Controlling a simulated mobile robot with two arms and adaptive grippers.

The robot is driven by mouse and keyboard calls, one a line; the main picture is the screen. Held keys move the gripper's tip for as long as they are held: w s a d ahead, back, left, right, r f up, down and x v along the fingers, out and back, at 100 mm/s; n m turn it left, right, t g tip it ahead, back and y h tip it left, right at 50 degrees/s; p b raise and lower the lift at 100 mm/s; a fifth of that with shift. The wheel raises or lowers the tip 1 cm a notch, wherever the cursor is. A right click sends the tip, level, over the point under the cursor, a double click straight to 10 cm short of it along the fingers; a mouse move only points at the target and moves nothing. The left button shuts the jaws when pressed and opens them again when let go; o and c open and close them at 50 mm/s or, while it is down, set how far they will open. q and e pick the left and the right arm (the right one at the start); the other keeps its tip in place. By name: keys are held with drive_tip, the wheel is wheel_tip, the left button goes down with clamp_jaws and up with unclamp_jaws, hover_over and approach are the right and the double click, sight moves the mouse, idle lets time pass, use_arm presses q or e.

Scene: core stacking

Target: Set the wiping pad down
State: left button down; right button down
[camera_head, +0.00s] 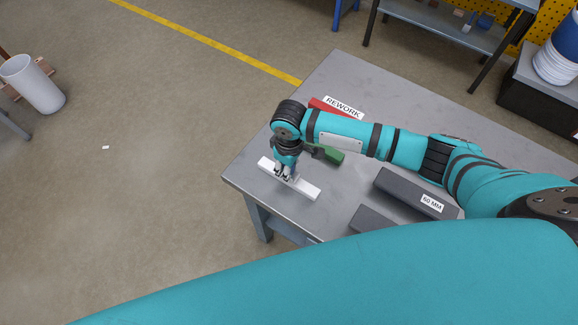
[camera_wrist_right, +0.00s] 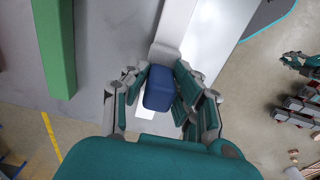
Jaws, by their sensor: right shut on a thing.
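The blue wiping pad (camera_wrist_right: 159,88) is a small block with rounded edges, held between the fingers of my right gripper (camera_wrist_right: 158,92) in the right wrist view. In the head view my right gripper (camera_head: 285,172) points down over a white bar (camera_head: 304,188) near the table's left corner. The fingers hide the pad there. I cannot tell whether the pad touches the bar. What looks like my left gripper (camera_wrist_right: 300,63) shows small at the right edge of the wrist view, its opening unclear. It is not seen in the head view.
A green block (camera_head: 328,154) lies beside the bar and also shows in the wrist view (camera_wrist_right: 55,50). Dark grey blocks (camera_head: 405,190), one labelled 60 MM, lie right on the grey table (camera_head: 345,85). A red piece and REWORK label (camera_head: 343,107) sit behind my arm.

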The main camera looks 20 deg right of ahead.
drive_tip(key=c, duration=1.1)
unclamp_jaws()
drive_tip(key=shift+f, duration=0.15)
wheel_tip(320, 180, up, 12)
drive_tip(key=shift+r+b, duration=0.2)
drive_tip(key=shift+b, duration=0.45)
drive_tip(key=shift+f, duration=0.1)
